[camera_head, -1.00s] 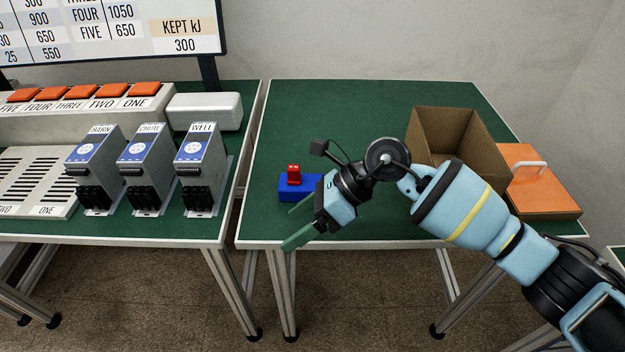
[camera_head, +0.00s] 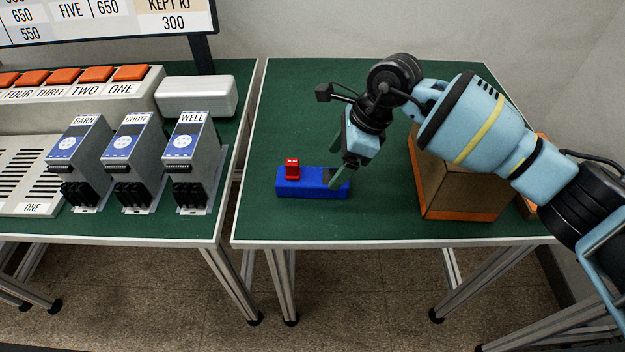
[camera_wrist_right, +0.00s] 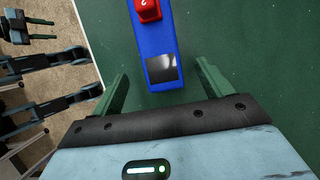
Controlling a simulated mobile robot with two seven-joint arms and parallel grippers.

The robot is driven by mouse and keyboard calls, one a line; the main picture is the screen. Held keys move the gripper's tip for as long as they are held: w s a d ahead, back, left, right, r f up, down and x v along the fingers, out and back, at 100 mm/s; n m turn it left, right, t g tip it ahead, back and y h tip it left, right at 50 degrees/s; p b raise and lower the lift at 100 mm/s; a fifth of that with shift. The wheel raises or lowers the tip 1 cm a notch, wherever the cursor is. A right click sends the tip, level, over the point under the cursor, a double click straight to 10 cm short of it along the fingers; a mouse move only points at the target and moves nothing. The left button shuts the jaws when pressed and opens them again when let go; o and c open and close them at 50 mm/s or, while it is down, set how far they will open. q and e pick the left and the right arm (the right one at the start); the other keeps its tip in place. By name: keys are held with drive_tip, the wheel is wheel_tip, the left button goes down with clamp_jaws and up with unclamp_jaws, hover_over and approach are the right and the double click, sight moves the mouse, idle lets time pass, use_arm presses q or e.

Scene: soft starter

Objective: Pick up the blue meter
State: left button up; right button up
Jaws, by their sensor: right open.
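The blue meter (camera_head: 308,187) is a long blue block with a red knob (camera_head: 292,168) on its left end and a dark display near its right end. It lies on the green table right of the gap. My right gripper (camera_head: 348,177) is open above the meter's right end. In the right wrist view, the meter (camera_wrist_right: 158,45) runs lengthwise ahead of the palm, and its display end lies between the two green fingers (camera_wrist_right: 163,88), with room on both sides. The fingers do not appear to touch it.
A cardboard box (camera_head: 462,190) stands right of the meter, partly behind my right arm. On the left table stand three grey units (camera_head: 190,160), a row of orange buttons (camera_head: 96,75) and a white block (camera_head: 197,95). The green table is clear around the meter.

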sight(327, 176)
drive_tip(key=shift+x, duration=2.6)
drive_tip(key=c, duration=1.2)
